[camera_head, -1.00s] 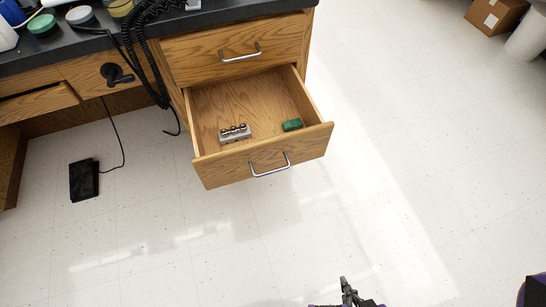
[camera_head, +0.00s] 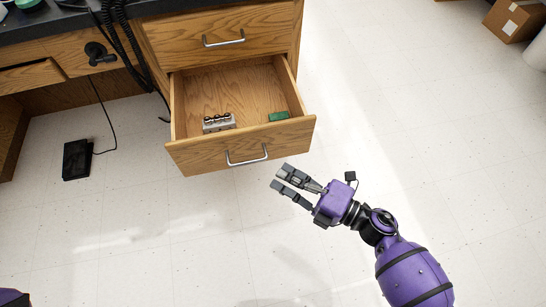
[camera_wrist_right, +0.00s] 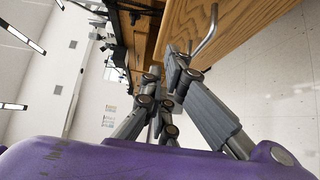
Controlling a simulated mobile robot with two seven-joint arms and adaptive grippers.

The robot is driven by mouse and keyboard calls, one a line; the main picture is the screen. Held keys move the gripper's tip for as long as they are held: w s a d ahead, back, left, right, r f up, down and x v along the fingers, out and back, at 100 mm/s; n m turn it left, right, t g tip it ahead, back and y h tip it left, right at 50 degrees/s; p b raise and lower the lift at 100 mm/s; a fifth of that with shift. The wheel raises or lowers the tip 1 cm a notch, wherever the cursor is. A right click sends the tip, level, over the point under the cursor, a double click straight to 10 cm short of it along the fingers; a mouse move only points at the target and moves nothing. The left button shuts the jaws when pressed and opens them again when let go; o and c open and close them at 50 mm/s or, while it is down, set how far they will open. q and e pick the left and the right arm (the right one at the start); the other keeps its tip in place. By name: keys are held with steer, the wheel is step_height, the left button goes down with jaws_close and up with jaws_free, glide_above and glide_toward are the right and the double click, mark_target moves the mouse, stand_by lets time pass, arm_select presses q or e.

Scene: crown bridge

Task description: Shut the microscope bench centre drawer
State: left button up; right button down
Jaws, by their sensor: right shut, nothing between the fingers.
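The pulled-out wooden drawer (camera_head: 190,157) below the top drawer of the bench stands far open. Its front carries a silver bar handle (camera_head: 247,158). Inside lie a grey block with several dark round tops (camera_head: 218,124) and a green block (camera_head: 278,117). In the right wrist view, the wooden front (camera_wrist_right: 240,30) and a handle (camera_wrist_right: 208,38) show close beyond the fingers. Contact cannot be told. My left gripper is out of view.
The top drawer (camera_head: 190,40) above is shut. A drawer further left (camera_head: 35,76) stands slightly open. A black pedal (camera_head: 76,160) with a cable lies on the floor at left. A cardboard box (camera_head: 510,20) stands far right. The floor in front is clear.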

steer(key=x, duration=0.4)
steer(key=w+d+b+x, duration=0.1)
steer(key=x, duration=0.3)
steer(key=w+b+x, duration=0.1)
steer(key=x, duration=0.3)
steer(key=shift+w+d, duration=0.15)
steer(key=shift+w, duration=0.15)
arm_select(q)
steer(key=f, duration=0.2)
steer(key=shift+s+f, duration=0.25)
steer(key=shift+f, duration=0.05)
arm_select(e)
steer(key=shift+w, duration=0.1)
